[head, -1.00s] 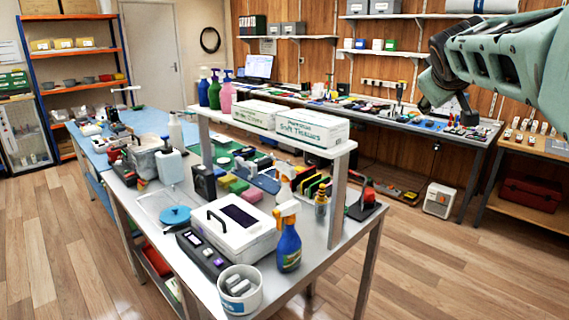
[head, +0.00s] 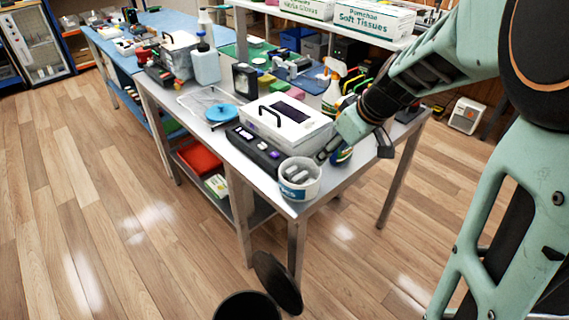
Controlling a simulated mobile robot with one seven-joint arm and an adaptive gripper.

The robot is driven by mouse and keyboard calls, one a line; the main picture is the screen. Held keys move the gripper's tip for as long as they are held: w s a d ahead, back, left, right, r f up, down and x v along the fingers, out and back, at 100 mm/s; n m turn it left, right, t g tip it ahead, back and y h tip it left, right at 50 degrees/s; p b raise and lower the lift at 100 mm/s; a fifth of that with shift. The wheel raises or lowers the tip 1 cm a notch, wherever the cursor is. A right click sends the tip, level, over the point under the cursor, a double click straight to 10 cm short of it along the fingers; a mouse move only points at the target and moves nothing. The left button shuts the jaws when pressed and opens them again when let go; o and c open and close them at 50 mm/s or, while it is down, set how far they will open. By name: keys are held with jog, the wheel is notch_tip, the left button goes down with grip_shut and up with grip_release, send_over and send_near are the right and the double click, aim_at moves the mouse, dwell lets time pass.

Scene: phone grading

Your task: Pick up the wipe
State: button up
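A white tub (head: 300,189) with partly legible blue lettering ending in "ES" stands at the near corner of the steel table. Several grey, rolled-looking pieces (head: 297,173) lie in it; they may be the wipes, but are too small to tell for sure. My arm reaches in from the right, over the table. My gripper (head: 323,155) points down at the right rim of the tub, very close to it. The fingers are small and dark, so I cannot tell whether they are open, touch the tub or hold anything.
A white case with a black handle (head: 290,130) and a dark device with buttons (head: 253,150) stand right behind the tub. A spray bottle (head: 333,88) and a shelf with tissue boxes (head: 373,20) are farther back. A black bin (head: 247,306) stands below on the floor.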

aim_at(301, 176)
jog(key=shift+g+y, duration=0.3)
jog(key=shift+y, duration=0.2)
jog(key=a+f, duration=0.2)
jog(key=f, duration=0.1)
jog(key=a+f, duration=0.3)
jog(key=shift+s+a+f+b, duration=0.1)
jog(key=shift+s+a+b, duration=0.05)
jog(key=shift+a+b, duration=0.15)
jog(key=shift+b+x, duration=0.3)
jog(key=shift+x, duration=2.75)
jog(key=c, duration=0.5)
